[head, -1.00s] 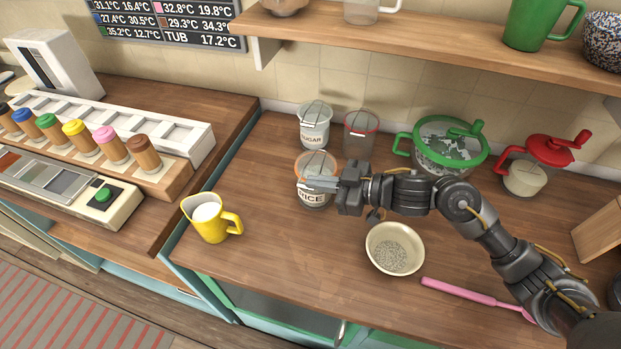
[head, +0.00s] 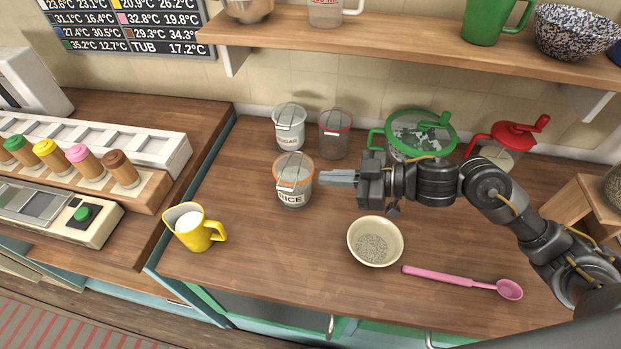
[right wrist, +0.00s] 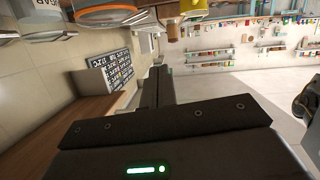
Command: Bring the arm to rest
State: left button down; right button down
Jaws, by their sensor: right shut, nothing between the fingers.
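My right gripper (head: 338,178) is shut and empty. In the head view it reaches in from the right and points left above the counter, its tips just right of the rice jar (head: 292,186). I cannot tell whether the tips touch the jar. In the right wrist view the shut fingers (right wrist: 152,88) fill the middle, with jar parts at the upper left. My left gripper is not in view.
A cream bowl with grey grains (head: 388,255) and a pink spoon (head: 450,278) lie below my arm. A yellow jug (head: 193,236) stands left. The sugar jar (head: 289,128), a red-rimmed jar (head: 334,143), green-lidded pot (head: 420,150) and red-lidded grinder (head: 514,135) stand behind. A shelf (head: 400,36) hangs above.

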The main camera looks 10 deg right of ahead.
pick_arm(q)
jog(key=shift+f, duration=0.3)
pick_arm(e)
jog(key=shift+v, duration=0.95)
